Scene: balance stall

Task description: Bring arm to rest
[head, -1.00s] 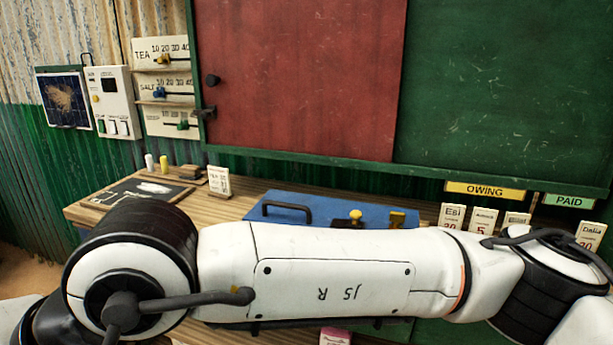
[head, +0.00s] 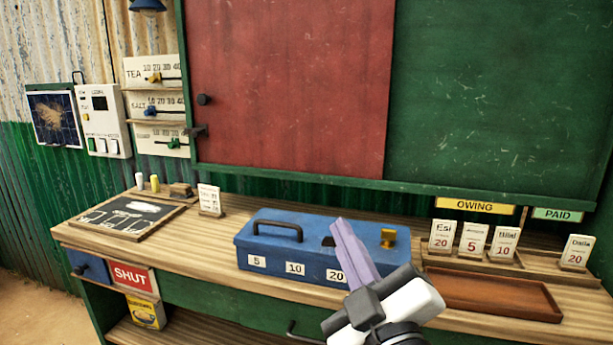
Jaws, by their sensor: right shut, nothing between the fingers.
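My right gripper (head: 343,228) shows at the lower middle of the head view. Its lilac fingers are shut together with nothing between them and point up and slightly left. They appear in front of the blue box (head: 262,249) and hide part of its top and front; I cannot tell if they touch it. The white and grey wrist (head: 405,305) runs down out of the picture. My left gripper is not in view.
The blue box stands on the wooden counter (head: 200,250). A brown tray (head: 490,290) and several name cards (head: 474,241) are to the right. A slate (head: 125,217) lies at left. The red panel (head: 290,90) and green board (head: 490,90) rise behind.

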